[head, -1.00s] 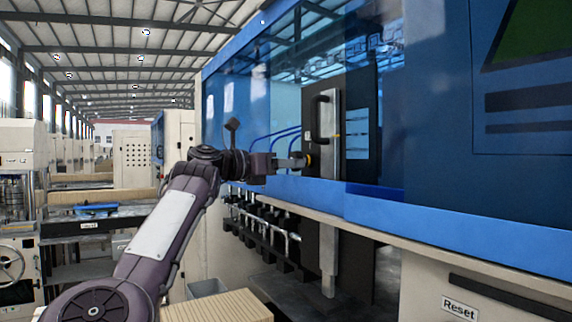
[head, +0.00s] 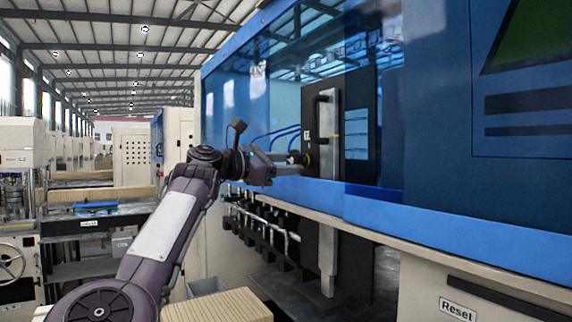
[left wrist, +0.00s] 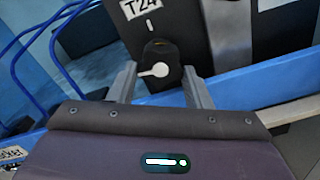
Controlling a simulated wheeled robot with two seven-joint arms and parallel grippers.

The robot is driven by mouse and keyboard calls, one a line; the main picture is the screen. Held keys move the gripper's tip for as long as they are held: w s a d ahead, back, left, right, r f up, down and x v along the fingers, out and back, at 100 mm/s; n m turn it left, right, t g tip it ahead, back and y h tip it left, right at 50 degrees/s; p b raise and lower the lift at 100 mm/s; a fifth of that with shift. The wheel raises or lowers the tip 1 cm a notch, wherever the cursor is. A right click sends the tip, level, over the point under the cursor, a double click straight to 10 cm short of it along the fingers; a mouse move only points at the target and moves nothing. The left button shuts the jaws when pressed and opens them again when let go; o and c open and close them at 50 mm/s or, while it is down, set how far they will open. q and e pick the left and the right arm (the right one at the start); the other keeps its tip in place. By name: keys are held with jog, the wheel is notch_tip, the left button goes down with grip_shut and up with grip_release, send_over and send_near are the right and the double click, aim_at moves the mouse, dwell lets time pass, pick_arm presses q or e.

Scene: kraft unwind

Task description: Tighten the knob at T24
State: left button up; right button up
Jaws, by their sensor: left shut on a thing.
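The T24 label (left wrist: 143,8) is on a dark panel (left wrist: 205,30) in the left wrist view. Below it is a black knob (left wrist: 160,58) with a white pointer that points left in that view. A short white tick mark (left wrist: 151,27) sits on the panel above the knob. My left gripper (left wrist: 159,70) has one finger on each side of the knob and is shut on it. In the head view my left gripper (head: 292,162) reaches the panel's left edge, low beside the black handle (head: 319,115); the fingers partly hide the knob there. My right gripper is not in view.
Blue cables (left wrist: 38,40) hang left of the panel. A blue rail (head: 370,205) runs along the machine below it. A blue cover (head: 470,100) closes off the right side. A Reset label (head: 458,308) is at lower right.

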pick_arm(q)
jog(key=o, duration=1)
jog(key=shift+s+a, duration=0.1)
jog(key=shift+a, duration=0.05)
jog(key=b+v, duration=0.7)
jog(key=v, duration=0.1)
